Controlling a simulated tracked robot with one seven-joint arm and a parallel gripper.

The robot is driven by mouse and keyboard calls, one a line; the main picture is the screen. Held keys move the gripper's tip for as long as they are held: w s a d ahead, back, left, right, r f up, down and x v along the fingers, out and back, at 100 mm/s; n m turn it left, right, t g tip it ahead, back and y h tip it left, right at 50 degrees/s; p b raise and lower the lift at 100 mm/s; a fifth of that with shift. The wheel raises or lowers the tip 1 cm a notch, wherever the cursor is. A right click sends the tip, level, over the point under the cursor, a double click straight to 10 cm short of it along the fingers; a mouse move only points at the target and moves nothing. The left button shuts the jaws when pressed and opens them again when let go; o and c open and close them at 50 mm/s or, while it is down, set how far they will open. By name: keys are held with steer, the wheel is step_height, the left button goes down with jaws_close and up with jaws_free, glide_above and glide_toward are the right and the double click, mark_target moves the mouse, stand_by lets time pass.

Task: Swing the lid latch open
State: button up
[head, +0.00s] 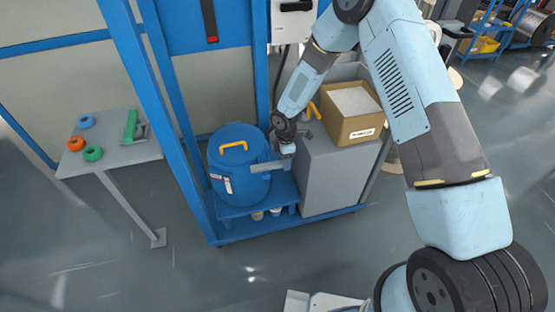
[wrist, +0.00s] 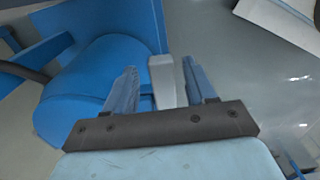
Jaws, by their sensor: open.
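A blue drum (head: 228,178) with a blue lid and a yellow handle (head: 233,146) stands on a blue shelf. A light grey bar (head: 267,166), which looks like the lid latch, juts right from the drum's side below my gripper (head: 286,149). In the wrist view, the grey latch (wrist: 163,82) lies between the two spread fingers of my gripper (wrist: 160,66). My gripper is open, with visible space on both sides of the latch. The drum (wrist: 85,80) fills the left of that view. Whether a finger touches the latch cannot be told.
A grey cabinet (head: 330,180) with a cardboard box (head: 352,112) stands close on the right of my gripper. Blue frame posts (head: 172,130) rise by the drum. A side table (head: 115,155) at left holds tape rolls and a green tool. The floor in front is clear.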

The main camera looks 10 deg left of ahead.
step_height(320, 180, up, 13)
steer(key=shift+r, duration=0.15)
stand_by(0.4)
